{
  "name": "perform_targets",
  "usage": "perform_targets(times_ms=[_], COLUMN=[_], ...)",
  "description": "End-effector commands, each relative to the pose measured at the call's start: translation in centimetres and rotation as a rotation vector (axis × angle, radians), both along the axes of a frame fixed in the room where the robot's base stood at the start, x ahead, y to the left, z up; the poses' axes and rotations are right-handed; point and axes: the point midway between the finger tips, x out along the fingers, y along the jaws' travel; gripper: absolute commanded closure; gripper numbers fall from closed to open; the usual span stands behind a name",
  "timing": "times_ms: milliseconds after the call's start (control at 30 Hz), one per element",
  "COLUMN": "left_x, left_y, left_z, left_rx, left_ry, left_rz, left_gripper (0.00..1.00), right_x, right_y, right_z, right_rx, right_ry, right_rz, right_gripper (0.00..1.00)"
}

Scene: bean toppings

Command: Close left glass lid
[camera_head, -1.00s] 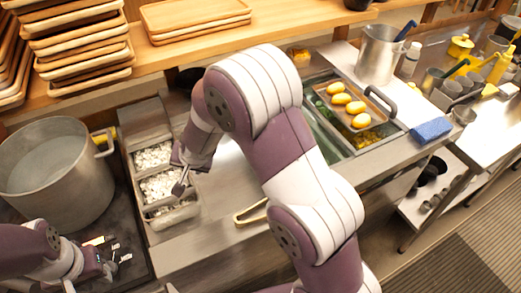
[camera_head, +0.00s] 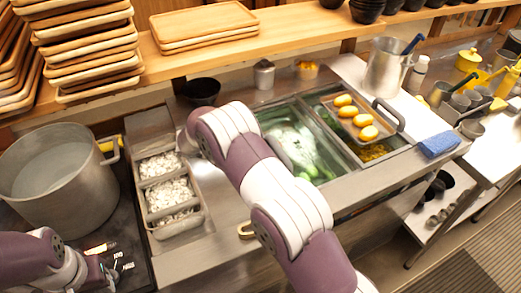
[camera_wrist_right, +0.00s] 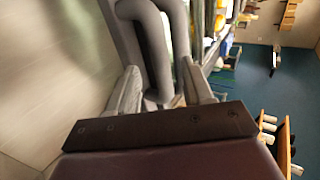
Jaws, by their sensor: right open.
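The left glass lid (camera_head: 284,134) shows as a shiny pane over the green-filled well in the head view; my right arm hides part of it, and I cannot tell how far it is open. My right gripper is hidden behind my arm there. In the right wrist view my right gripper (camera_wrist_right: 160,92) is open, with a grey bent handle (camera_wrist_right: 155,40) between its fingers; I cannot tell whether they touch it. My left gripper (camera_head: 122,261) is low at the left, beside the pot; its opening is unclear.
A tray of yellow pieces (camera_head: 334,121) lies over the right well, near a dark handle (camera_head: 390,114). White-filled containers (camera_head: 205,212) and a big pot (camera_head: 60,185) stand left. A black bowl (camera_head: 201,90) and blue cloth (camera_head: 438,145) are nearby. A yellowish loop (camera_head: 245,230) lies partly hidden.

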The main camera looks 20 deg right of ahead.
Motion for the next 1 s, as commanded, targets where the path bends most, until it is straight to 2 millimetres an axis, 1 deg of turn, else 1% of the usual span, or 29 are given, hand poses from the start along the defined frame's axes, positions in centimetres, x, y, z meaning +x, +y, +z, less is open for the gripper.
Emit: perform_targets(times_ms=[33, 100, 200, 467, 500, 567, 600, 633, 667, 767, 833, 933, 1000], left_x=[0.0, 0.0, 0.0, 0.0, 0.0, 0.0, 0.0, 0.0, 0.0, 0.0, 0.0, 0.0, 0.0], left_y=[0.0, 0.0, 0.0, 0.0, 0.0, 0.0, 0.0, 0.0, 0.0, 0.0, 0.0, 0.0, 0.0], left_z=[0.4, 0.6, 0.7, 0.7, 0.7, 0.7, 0.7, 0.7, 0.7, 0.6, 0.5, 0.1, -0.3], left_rx=[0.0, 0.0, 0.0, 0.0, 0.0, 0.0, 0.0, 0.0, 0.0, 0.0, 0.0, 0.0, 0.0], left_ry=[0.0, 0.0, 0.0, 0.0, 0.0, 0.0, 0.0, 0.0, 0.0, 0.0, 0.0, 0.0, 0.0], left_rz=[0.0, 0.0, 0.0, 0.0, 0.0, 0.0, 0.0, 0.0, 0.0, 0.0, 0.0, 0.0, 0.0], left_gripper=[0.67, 0.67, 0.67, 0.67, 0.67, 0.67, 0.67, 0.67, 0.67, 0.67, 0.67, 0.67, 0.67], right_x=[0.0, 0.0, 0.0, 0.1, 0.1, 0.1, 0.1, 0.1, 0.1, 0.1, 0.1, 0.2, 0.2], right_y=[-0.8, -1.6, -2.2, -2.4, -2.4, -2.4, -2.4, -2.4, -2.4, -2.4, -2.0, -0.3, 1.4], right_z=[-0.3, -0.9, -1.4, -1.6, -1.6, -1.6, -1.6, -1.6, -1.6, -1.6, -1.7, -1.8, -1.9], right_rx=[0.0, 0.0, 0.0, 0.001, 0.001, 0.001, 0.001, 0.001, 0.001, 0.001, 0.001, 0.001, 0.001], right_ry=[0.002, 0.001, -0.001, 0.0, 0.0, 0.0, 0.0, 0.0, 0.0, -0.001, -0.001, -0.003, -0.003], right_rz=[-0.001, 0.0, 0.001, 0.002, 0.002, 0.002, 0.002, 0.002, 0.002, 0.003, 0.004, 0.006, 0.008], right_gripper=[0.49, 0.49, 0.49, 0.49, 0.56, 0.75, 0.88, 0.98, 1.0, 1.0, 1.0, 1.0, 1.0])
